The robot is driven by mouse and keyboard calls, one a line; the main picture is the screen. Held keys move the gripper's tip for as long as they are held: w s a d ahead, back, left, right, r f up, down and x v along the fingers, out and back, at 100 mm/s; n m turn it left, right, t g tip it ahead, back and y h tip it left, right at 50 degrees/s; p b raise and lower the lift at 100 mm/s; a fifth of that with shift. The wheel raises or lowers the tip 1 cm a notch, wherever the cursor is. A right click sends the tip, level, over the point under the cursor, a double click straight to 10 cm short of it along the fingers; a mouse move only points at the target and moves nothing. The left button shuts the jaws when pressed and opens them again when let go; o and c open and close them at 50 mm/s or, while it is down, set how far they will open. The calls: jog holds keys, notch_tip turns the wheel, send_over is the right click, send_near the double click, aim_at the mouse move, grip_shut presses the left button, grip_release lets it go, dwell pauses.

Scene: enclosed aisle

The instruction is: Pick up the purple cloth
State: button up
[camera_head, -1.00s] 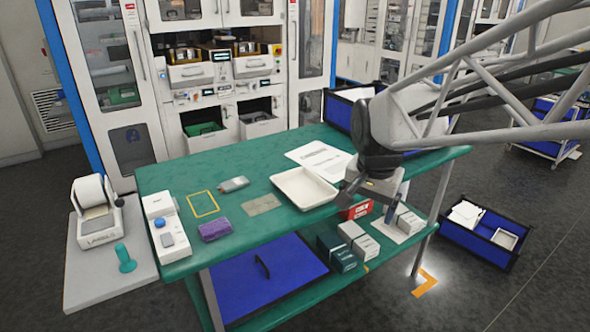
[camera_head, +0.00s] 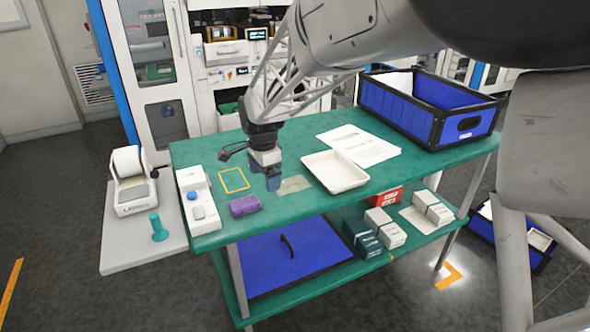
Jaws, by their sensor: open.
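The purple cloth (camera_head: 244,205) is a small folded block lying on the green table top (camera_head: 375,191), near its front left edge. My gripper (camera_head: 272,183) hangs over the table, to the right of the cloth and a little behind it. It points down and is apart from the cloth, with nothing seen in it. Its fingers are small in the picture and hide part of the table, including the left part of a grey-beige flat piece (camera_head: 296,184).
Left of the cloth is a white device with a blue button (camera_head: 193,197). A yellow outlined square (camera_head: 234,180) lies behind it. A white tray (camera_head: 335,171) and papers (camera_head: 358,145) lie to the right. A blue crate (camera_head: 425,105) stands at the table's far right.

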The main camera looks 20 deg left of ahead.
jog(key=m, duration=0.1)
send_over(242, 203)
notch_tip(242, 203, down, 4)
jog(key=shift+r, duration=0.15)
jog(key=shift+f, duration=1.3)
jog(key=shift+w+f, duration=0.1)
jog(key=shift+f, duration=2.5)
jog(key=c, duration=1)
